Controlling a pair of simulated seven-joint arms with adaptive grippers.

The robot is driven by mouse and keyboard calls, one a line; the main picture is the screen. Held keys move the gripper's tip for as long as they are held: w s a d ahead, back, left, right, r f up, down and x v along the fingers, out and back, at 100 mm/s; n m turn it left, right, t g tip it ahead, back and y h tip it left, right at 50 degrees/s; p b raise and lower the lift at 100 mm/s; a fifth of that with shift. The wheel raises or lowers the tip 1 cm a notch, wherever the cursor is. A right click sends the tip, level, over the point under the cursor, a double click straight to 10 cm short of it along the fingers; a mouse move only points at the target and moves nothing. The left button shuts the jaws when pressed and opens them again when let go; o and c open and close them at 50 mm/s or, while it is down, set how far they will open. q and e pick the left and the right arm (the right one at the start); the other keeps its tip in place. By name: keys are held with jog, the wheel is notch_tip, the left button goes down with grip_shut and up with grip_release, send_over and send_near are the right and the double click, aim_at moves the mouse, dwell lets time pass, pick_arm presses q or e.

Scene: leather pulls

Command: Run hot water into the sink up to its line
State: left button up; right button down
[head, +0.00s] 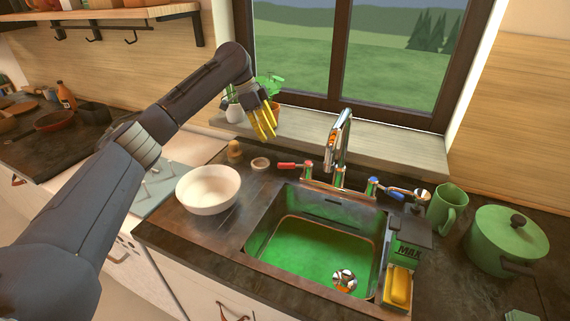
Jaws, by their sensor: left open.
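The sink (262,240) is a metal basin with a green-tinted inside and a paler band low around its walls. I cannot tell whether it holds water. A shiny round drain or plug (344,280) shows at its bottom right. The chrome tap (340,145) stands behind the sink, and no stream shows under its spout. A red handle (289,165) is on its left and a blue handle (384,189) on its right. My left gripper (265,133), with yellow fingers, is open and empty, pointing down above and left of the red handle, apart from it. My right gripper is out of view.
A white bowl (208,189) stands left of the sink. Potted plants (234,111) are on the windowsill behind my gripper. A yellow sponge (398,287), a dark caddy marked MAX (410,233), a green mug (447,208) and a lidded green pot (505,241) crowd the right side.

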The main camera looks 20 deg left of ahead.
aim_at(286, 163)
pick_arm(q)
jog(key=x, duration=1.4)
jog(key=shift+d, duration=0.1)
jog(key=shift+c, duration=0.4)
grip_shut()
